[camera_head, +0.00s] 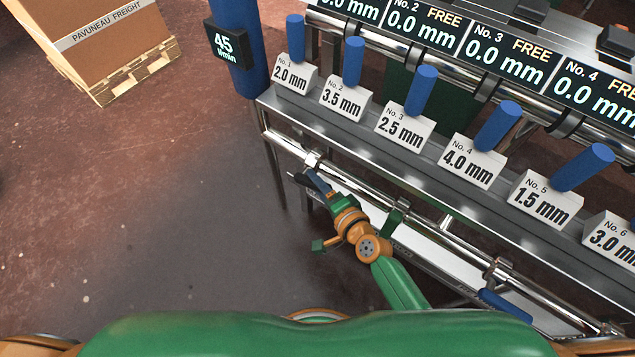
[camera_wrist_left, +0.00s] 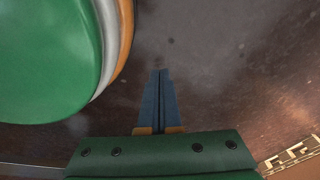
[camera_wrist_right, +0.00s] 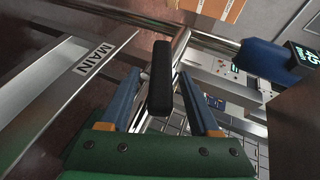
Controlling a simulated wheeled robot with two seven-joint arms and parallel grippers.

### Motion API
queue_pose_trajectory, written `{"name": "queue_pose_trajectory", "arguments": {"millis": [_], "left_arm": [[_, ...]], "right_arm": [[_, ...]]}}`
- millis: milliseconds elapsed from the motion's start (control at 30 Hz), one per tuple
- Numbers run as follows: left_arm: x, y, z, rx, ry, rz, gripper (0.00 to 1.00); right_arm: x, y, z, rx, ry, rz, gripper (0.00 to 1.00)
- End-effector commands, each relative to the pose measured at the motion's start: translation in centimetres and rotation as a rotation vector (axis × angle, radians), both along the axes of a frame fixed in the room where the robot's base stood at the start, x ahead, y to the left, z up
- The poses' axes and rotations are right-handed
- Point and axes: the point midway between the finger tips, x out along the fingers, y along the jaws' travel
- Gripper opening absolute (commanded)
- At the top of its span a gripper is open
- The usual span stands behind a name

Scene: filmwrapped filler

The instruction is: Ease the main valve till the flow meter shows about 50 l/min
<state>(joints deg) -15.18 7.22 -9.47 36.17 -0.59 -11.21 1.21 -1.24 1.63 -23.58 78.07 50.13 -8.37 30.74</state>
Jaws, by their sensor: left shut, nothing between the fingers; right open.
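The flow meter (camera_head: 223,45) on the blue post reads 45 l/min. Its display also shows at the right edge of the right wrist view (camera_wrist_right: 302,55), partly cut off. The main valve's black lever (camera_wrist_right: 160,78) stands between the fingers of my right gripper (camera_wrist_right: 160,74). That gripper is open, with a finger on each side of the lever; I cannot tell whether either touches it. A plate marked MAIN (camera_wrist_right: 92,58) is left of the lever. In the head view my right gripper (camera_head: 314,182) is at the front pipe. My left gripper (camera_wrist_left: 160,72) is shut and empty over bare floor.
A steel bench (camera_head: 360,143) carries numbered blocks with blue handles (camera_head: 421,90). Behind it, displays (camera_head: 422,27) read 0.0 mm and FREE. A chrome pipe (camera_head: 350,182) runs along the front. A carton (camera_head: 95,30) on a pallet (camera_head: 132,75) stands back left. The floor at left is clear.

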Motion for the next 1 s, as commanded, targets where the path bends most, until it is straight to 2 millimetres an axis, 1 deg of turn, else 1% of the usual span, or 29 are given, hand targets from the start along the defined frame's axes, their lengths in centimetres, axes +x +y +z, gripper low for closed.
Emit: {"name": "queue_pose_trajectory", "arguments": {"millis": [33,100,200,300,400,800,867,933,1000], "left_arm": [[0.0,0.0,0.8,0.000,0.001,-0.001,0.00],[-0.2,-0.1,1.4,-0.001,0.004,-0.004,0.00],[-0.5,-0.5,2.0,-0.007,0.012,-0.010,0.00],[-0.9,-1.4,2.1,-0.020,0.020,-0.012,0.00],[-1.1,-1.7,2.0,-0.025,0.024,-0.012,0.00],[-1.4,-1.4,1.9,-0.021,0.031,-0.012,0.00],[-1.4,-1.4,1.9,-0.021,0.031,-0.012,0.00],[-1.4,-1.4,1.9,-0.020,0.031,-0.012,0.00],[-1.4,-1.4,1.9,-0.020,0.031,-0.011,0.00]], "right_arm": [[-0.8,-0.4,0.6,-0.002,0.002,0.000,0.62],[-2.1,-1.2,1.3,-0.002,0.002,0.001,0.62],[-3.8,-2.1,1.9,-0.002,0.001,0.002,0.62],[-4.9,-2.8,2.2,0.000,0.000,0.001,0.62],[-5.3,-3.0,2.3,0.001,-0.001,0.001,0.62],[-5.4,-2.9,2.3,-0.009,-0.003,0.011,0.62],[-6.0,-2.4,2.5,-0.056,-0.008,0.065,0.62],[-7.3,-1.7,2.8,-0.172,-0.020,0.177,0.62],[-9.1,-1.7,2.7,-0.336,-0.026,0.306,0.62]]}}
